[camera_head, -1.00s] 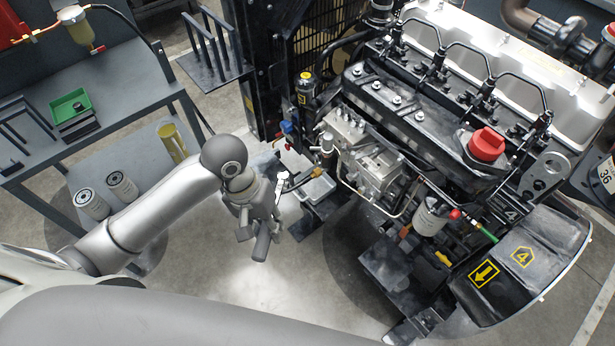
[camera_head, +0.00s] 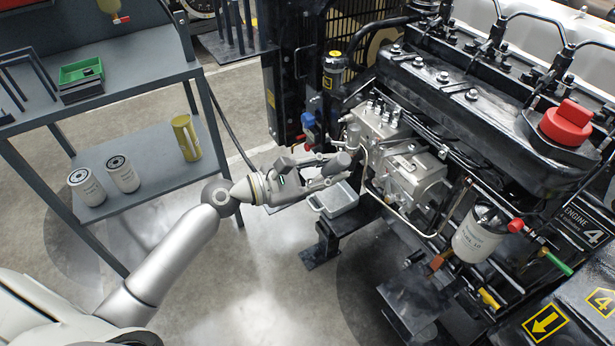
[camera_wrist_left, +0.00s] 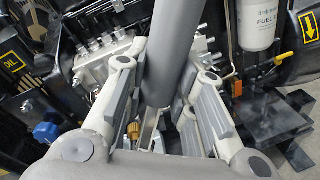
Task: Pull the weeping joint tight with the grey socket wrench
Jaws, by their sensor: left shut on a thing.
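My left gripper (camera_head: 325,175) reaches in from the left, close to the side of the engine's pump block (camera_head: 415,170). It is shut on the grey socket wrench (camera_head: 341,162). In the left wrist view the wrench (camera_wrist_left: 170,55) shows as a thick grey cylinder between the fingers, pointing away toward the engine. A brass-coloured fitting (camera_wrist_left: 133,130) shows below, beside the left finger. I cannot tell whether it is the weeping joint, and I see no clear drip. The wrench's socket end cannot be made out. My right gripper is out of view.
A grey tray (camera_head: 338,200) sits just below the gripper. A white fuel filter (camera_head: 478,236) and pipes stick out on the engine's side. Open floor lies in front.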

